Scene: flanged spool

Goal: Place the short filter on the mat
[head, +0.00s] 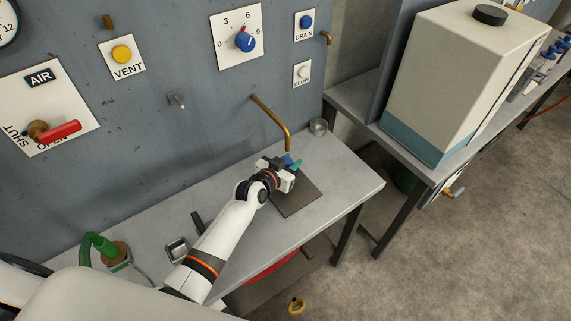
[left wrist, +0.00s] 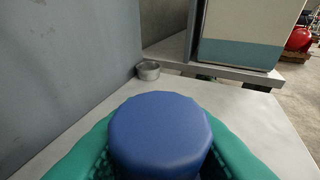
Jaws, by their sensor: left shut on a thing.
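The left gripper (head: 291,166) is over the back part of the dark mat (head: 299,199) on the grey bench. It is shut on a blue, round-topped piece, which I take to be the short filter (left wrist: 160,134). In the left wrist view the filter sits between the teal fingers. In the head view only a small bit of blue shows at the fingers. I cannot tell whether its underside touches the mat. My right gripper is not in view.
A small metal cup (head: 318,127) stands behind the mat near a brass pipe (head: 272,124) from the wall. A square metal dish (head: 177,250) and a green hose fitting (head: 104,249) are at the bench's left. A large cream tank (head: 447,80) stands on the right bench.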

